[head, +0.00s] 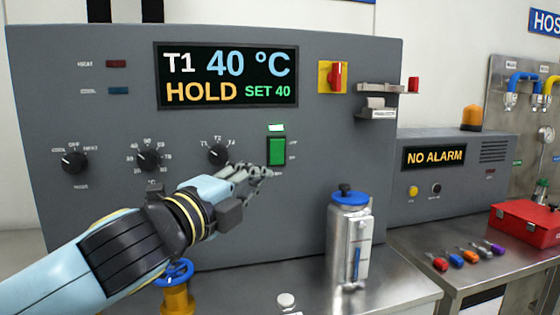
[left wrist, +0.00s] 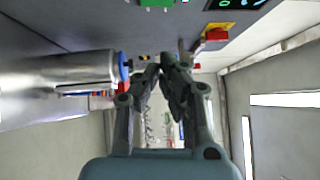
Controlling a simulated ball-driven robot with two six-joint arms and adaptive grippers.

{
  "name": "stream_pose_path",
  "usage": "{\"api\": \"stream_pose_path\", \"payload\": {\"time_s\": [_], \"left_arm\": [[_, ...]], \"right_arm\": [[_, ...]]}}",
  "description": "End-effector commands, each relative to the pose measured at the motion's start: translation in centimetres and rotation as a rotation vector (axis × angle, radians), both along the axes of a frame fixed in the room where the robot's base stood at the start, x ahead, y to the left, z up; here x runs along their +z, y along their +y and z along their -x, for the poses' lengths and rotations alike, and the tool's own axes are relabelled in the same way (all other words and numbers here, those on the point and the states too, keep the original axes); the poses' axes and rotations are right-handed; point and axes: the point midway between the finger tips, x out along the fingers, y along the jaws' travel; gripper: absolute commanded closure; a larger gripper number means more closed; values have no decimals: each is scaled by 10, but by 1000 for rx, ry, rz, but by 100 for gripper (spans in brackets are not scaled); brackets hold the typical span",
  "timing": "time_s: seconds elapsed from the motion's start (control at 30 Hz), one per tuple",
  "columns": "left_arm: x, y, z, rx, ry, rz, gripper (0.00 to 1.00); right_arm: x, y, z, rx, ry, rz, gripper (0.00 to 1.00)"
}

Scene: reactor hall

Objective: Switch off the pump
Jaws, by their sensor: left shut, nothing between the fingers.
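Small labels beside the switch are too small to read surely. My left gripper (head: 267,172) is shut and empty, its fingertips just below and left of the switch's lower edge. I cannot tell whether they touch the panel. In the left wrist view the closed fingers (left wrist: 160,70) point ahead, and part of the green switch (left wrist: 158,3) shows at the top edge. My right gripper is in neither view.
A silver flask with a blue cap (head: 349,240) stands on the steel bench right of my left gripper. Three black knobs, one of them here (head: 218,154), are left of the switch. A red handle on a yellow plate (head: 335,77) is up right. A blue-wheeled valve (head: 175,273) is below my arm.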

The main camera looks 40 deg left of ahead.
Motion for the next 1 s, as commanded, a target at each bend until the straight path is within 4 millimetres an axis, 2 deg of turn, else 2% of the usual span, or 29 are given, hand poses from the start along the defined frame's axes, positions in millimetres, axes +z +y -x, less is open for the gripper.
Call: {"api": "stream_pose_path", "payload": {"time_s": [0.33, 0.47, 0.57, 0.93, 1.0], "left_arm": [[2, -1, -1, -6, -7, -13, 100], [4, 0, -10, -5, -8, -12, 100], [7, 1, -25, -3, -9, -9, 100], [14, 7, -102, -4, -7, -8, 100], [14, 17, -109, -5, -6, -16, 100]], "right_arm": [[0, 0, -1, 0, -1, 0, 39], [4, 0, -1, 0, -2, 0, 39], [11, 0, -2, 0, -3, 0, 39], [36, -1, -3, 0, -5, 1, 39], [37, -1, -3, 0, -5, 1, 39]]}}
